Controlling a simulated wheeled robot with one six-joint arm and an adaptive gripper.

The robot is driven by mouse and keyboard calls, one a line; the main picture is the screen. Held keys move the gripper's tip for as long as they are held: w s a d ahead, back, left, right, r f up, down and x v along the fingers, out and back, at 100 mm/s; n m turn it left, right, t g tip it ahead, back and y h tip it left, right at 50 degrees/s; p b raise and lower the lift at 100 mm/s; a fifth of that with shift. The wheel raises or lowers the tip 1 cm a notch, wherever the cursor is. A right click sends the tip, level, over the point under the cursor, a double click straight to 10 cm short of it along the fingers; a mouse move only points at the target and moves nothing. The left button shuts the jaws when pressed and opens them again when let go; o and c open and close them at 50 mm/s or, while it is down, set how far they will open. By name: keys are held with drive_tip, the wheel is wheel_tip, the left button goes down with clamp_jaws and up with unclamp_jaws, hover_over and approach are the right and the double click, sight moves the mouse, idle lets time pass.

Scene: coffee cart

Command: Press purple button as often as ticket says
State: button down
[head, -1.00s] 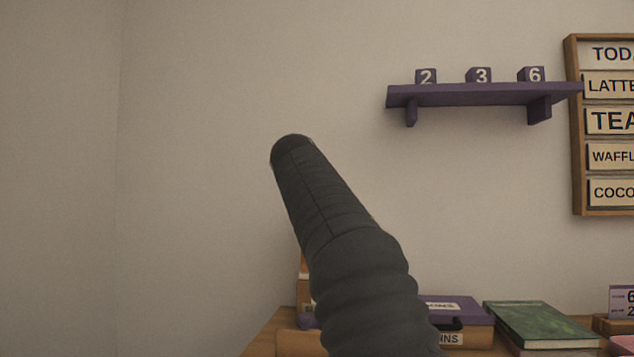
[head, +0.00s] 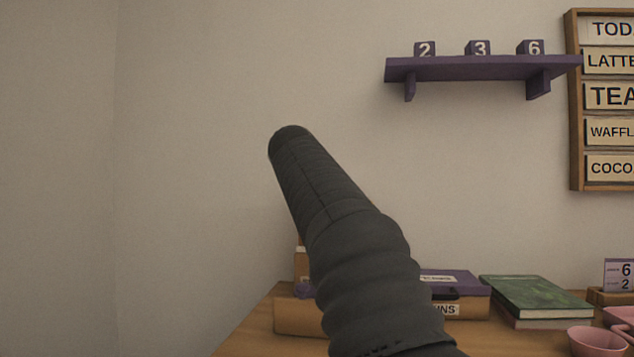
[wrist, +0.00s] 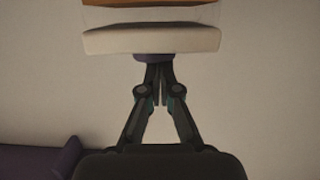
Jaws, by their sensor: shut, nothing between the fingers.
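A small purple-and-white card (head: 619,274), possibly the ticket, stands at the right edge of the head view. A 6 shows above a 2; its smaller print is unreadable. I cannot make out a purple button for certain. In the wrist view, my gripper (wrist: 157,72) is shut and empty. Its fingertips overlap a small dark purple thing (wrist: 154,59) below a pale block (wrist: 152,40); I cannot tell whether they touch. In the head view my dark arm hides the gripper and part of the counter.
A purple shelf (head: 480,68) holds number blocks, left of a menu board (head: 574,100). The left wall is bare.

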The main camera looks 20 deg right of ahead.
drive_tip(key=shift+w+f, duration=0.1)
drive_tip(key=shift+f, duration=0.1)
drive_tip(key=shift+r+p, duration=0.5)
drive_tip(key=shift+p, duration=0.05)
wheel_tip(320, 180, up, 4)
drive_tip(key=p, duration=0.3)
drive_tip(key=shift+f, duration=0.1)
drive_tip(key=b+v, duration=0.2)
drive_tip(key=v, duration=0.8)
drive_tip(key=shift+f, duration=0.15)
drive_tip(key=shift+a, duration=0.1)
idle(1.2)
